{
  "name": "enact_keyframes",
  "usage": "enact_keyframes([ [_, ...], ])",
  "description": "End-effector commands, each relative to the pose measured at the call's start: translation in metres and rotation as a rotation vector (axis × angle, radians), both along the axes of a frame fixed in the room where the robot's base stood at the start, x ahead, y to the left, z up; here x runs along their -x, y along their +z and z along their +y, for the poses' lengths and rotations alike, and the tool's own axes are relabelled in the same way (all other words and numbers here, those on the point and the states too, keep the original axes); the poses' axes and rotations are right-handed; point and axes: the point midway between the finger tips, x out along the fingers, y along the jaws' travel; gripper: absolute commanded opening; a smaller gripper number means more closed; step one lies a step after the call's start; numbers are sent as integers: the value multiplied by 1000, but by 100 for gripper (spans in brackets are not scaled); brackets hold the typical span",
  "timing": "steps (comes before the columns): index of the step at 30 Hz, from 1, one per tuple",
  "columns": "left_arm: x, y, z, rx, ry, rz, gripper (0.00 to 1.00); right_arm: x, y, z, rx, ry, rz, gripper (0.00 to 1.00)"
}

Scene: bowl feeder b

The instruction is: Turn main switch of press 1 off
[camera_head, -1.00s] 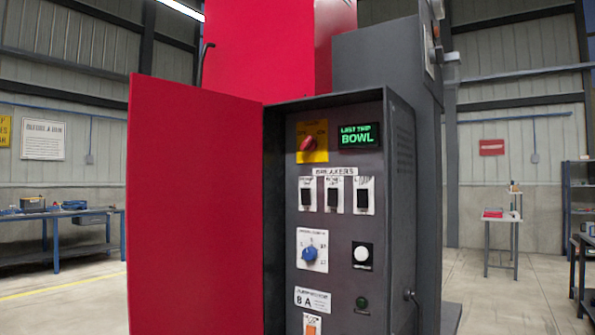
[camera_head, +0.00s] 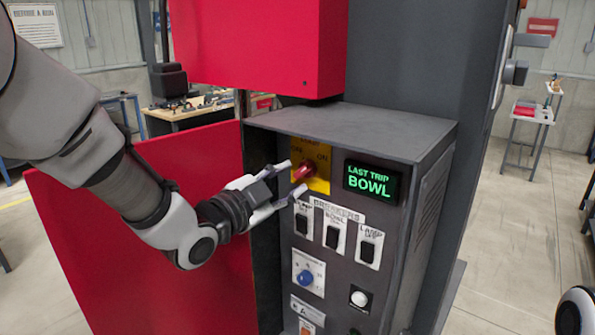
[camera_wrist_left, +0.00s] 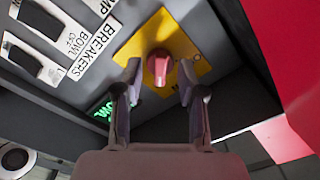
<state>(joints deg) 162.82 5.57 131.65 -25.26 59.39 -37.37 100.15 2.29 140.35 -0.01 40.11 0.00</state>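The main switch is a red rotary knob (camera_head: 304,172) on a yellow plate (camera_head: 322,185) at the top left of the press's control panel. The plate has OFF printed to the left and ON to the right. The knob looks tilted towards the upper right, partly masked by my fingers. My left gripper (camera_head: 297,177) is at the knob with its fingers apart. In the left wrist view, the red knob (camera_wrist_left: 160,66) sits between the two open fingertips (camera_wrist_left: 160,75). I cannot tell whether they touch it. My right gripper is out of view.
A lit green display (camera_head: 371,182) reading LAST TRIP BOWL is right of the switch. Breaker switches (camera_head: 333,236), a blue dial (camera_head: 305,277) and a white button (camera_head: 359,298) lie below. The open red cabinet door (camera_head: 180,270) stands behind and below my left arm.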

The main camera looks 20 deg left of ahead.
Motion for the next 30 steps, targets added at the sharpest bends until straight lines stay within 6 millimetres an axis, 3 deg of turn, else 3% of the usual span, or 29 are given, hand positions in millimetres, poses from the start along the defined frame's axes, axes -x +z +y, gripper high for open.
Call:
enact_keyframes([
  [1,-9,4,-4,-4,-3,2,40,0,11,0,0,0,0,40],
  [6,-29,2,-11,0,0,2,40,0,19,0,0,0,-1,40],
  [13,-31,0,-11,2,1,0,40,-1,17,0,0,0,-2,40],
  [14,-31,0,-11,2,1,0,36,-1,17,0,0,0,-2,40],
  [17,-31,0,-11,2,1,0,1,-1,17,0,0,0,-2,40],
  [30,-30,-1,-12,47,-1,16,1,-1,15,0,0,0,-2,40],
])
